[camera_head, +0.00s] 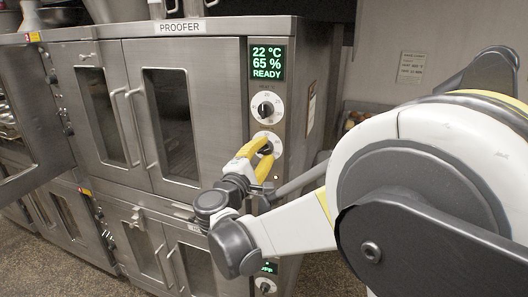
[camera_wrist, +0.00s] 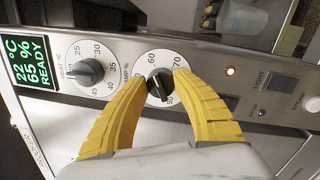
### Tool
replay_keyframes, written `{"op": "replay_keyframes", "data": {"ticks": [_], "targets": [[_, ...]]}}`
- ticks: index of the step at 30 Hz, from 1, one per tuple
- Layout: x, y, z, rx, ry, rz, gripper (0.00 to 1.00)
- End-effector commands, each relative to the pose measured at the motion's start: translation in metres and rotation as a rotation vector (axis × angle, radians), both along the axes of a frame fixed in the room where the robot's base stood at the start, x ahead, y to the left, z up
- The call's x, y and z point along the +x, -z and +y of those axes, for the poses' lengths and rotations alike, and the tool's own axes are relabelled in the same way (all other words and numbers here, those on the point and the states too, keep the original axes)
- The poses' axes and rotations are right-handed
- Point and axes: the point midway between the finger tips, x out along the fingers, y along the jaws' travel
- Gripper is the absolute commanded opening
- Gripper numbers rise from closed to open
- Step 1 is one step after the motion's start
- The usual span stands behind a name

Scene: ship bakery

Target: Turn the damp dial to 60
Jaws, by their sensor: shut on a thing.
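The damp dial is a black knob (camera_wrist: 160,86) on a round white scale plate marked with numbers, 60 and 70 among them, in the wrist view. In the head view its white plate (camera_head: 275,137) shows on the proofer's control strip, partly hidden by my gripper (camera_head: 265,145). My yellow fingers are shut on the knob, one on each side, as the wrist view also shows. The knob's pointer is hard to read there. The green display (camera_head: 267,62) reads 22 °C, 65 %, READY.
The heat dial (camera_head: 265,106) sits just above the damp dial. The proofer's doors (camera_head: 175,110) with their handles are left of the strip. A lit indicator (camera_wrist: 230,71) and a light switch (camera_wrist: 269,82) lie beyond the damp dial.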

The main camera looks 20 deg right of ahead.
Motion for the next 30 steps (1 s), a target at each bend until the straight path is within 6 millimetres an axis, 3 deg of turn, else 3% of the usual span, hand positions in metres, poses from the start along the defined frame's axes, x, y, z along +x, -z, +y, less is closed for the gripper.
{"op": "replay_keyframes", "data": {"ticks": [14,15,17,30], "targets": [[0.0001,-0.0002,-0.0007,-0.011,0.001,0.008,0.03],[0.0001,-0.0002,-0.0007,-0.012,0.002,0.008,0.39],[0.0,-0.0002,-0.0006,-0.012,0.002,0.008,0.57],[-0.0088,0.0008,0.0081,-0.011,-0.001,0.007,0.57]]}}
